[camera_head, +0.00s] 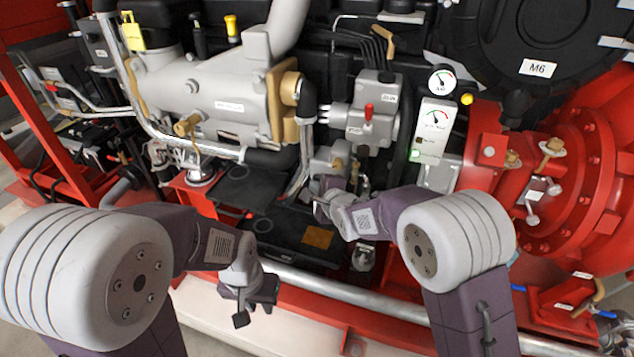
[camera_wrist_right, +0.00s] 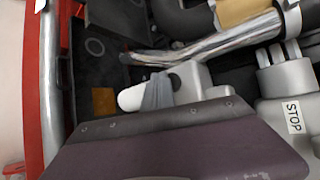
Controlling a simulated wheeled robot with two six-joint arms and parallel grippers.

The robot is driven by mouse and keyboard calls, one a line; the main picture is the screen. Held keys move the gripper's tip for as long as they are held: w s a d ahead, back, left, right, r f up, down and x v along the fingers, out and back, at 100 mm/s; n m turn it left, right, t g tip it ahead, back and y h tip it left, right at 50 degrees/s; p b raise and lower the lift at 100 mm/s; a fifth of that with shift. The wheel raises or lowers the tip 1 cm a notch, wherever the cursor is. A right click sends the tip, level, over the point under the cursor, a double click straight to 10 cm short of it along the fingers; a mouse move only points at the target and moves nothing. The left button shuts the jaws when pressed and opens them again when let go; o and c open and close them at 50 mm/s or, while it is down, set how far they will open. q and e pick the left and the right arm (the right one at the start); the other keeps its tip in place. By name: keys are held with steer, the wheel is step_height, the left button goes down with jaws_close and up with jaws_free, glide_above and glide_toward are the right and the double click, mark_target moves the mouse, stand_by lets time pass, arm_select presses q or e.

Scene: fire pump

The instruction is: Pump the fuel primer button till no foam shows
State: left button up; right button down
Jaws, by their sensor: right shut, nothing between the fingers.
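My right gripper (camera_head: 322,192) is shut and empty, low in front of the engine beside a grey housing (camera_head: 328,160). In the right wrist view a white rounded knob (camera_wrist_right: 132,98) sticks out leftward by a grey block (camera_wrist_right: 195,80). A dark grey tapered piece lies against it, and I cannot tell whether this is my fingertip. I cannot tell for sure that the knob is the primer button. A small clear-looking cup (camera_head: 363,258) shows below my right wrist; any foam is too small to see. My left gripper (camera_head: 255,314) hangs low in front with its fingers apart, empty.
A gauge panel (camera_head: 433,130) stands right of the right gripper. Curved metal pipes (camera_head: 300,165) are close on its left. A STOP label (camera_wrist_right: 293,116) shows in the wrist view.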

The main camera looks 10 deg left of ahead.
arm_select(q)
steer(key=shift+f, duration=0.15)
arm_select(e)
steer(key=shift+s+a, duration=0.1)
steer(key=shift+s, duration=0.45)
arm_select(q)
steer(key=shift+f+b, duration=0.5)
steer(key=shift+b, duration=0.1)
arm_select(e)
steer(key=s, duration=0.2)
steer(key=s+a, duration=0.1)
steer(key=s, duration=0.2)
arm_select(q)
jaws_close()
stand_by(1.5)
